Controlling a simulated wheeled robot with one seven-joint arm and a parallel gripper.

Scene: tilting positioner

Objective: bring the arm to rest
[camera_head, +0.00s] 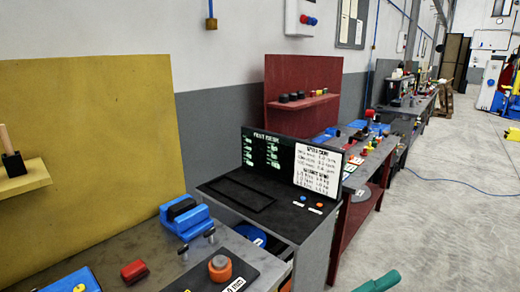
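My gripper and arm do not show clearly in the head view. A green rounded piece (380,282) pokes up at the bottom edge, right of centre. Most of it is cut off and I cannot tell what it belongs to.
A grey bench (150,245) with a yellow back panel (90,140) fills the left. It bears a blue block (186,217), a red piece (134,271) and an orange knob (220,268). A black-topped cabinet (255,205) and red bench (355,212) follow. Floor (450,220) at right is mostly clear.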

